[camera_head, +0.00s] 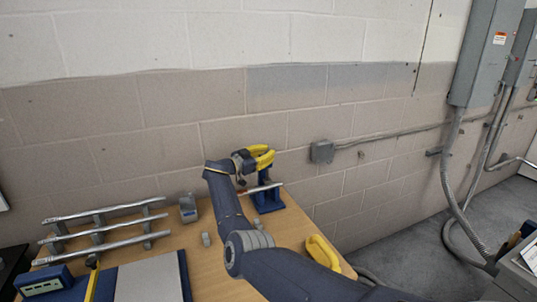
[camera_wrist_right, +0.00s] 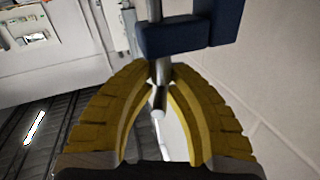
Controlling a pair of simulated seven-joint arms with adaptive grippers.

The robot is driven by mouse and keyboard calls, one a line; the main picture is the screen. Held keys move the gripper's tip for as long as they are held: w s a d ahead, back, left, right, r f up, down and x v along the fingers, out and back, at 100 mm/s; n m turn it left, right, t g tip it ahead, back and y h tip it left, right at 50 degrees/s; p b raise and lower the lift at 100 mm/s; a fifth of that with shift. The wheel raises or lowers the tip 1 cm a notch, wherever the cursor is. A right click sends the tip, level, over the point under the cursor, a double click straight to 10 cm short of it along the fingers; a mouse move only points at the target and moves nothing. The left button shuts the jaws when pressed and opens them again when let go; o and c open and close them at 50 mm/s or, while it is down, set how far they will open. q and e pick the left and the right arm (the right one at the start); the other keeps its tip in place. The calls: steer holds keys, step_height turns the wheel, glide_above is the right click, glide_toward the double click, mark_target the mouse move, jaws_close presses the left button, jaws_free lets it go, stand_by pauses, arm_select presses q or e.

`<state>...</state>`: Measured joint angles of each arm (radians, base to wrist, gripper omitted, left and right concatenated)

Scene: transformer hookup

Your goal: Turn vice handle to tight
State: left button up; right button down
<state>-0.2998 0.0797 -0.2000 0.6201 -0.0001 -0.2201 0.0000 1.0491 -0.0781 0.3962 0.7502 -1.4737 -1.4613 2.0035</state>
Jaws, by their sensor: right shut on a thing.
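The blue vice (camera_head: 268,200) stands at the back right edge of the wooden table in the head view. A thin metal bar (camera_head: 262,187) crosses it. My right gripper (camera_head: 266,156), with yellow fingers, is just above the vice. In the right wrist view, my right gripper is shut on the metal vice handle (camera_wrist_right: 159,98). The handle runs from the blue vice body (camera_wrist_right: 188,36) down between the fingers, and its rounded end shows below the fingertips. The handle's turned position cannot be told. My left gripper is not in view.
Several metal rods (camera_head: 105,227) lie on a rack at the left of the table. A small grey-blue block (camera_head: 188,209) stands nearer the middle. A yellow object (camera_head: 322,252) is partly behind my right arm. The block wall (camera_head: 230,100) is close behind the vice.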

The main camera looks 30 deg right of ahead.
steer(key=shift+w+a+r+m+g, duration=0.15)
steer(key=shift+a+m+g, duration=0.1)
steer(key=shift+g, duration=0.15)
steer(key=shift+w+a+r+m+g, duration=0.1)
steer(key=shift+m+g, duration=0.15)
steer(key=shift+g, duration=0.15)
stand_by(2.9)
steer(key=c, duration=1.8)
jaws_free()
steer(key=shift+c, duration=0.2)
steer(key=o, duration=0.4)
steer(key=shift+w+a+f, duration=0.15)
steer(key=shift+c, duration=0.2)
steer(key=shift+d, duration=0.2)
steer(key=a, duration=1.2)
steer(key=shift+s, duration=0.45)
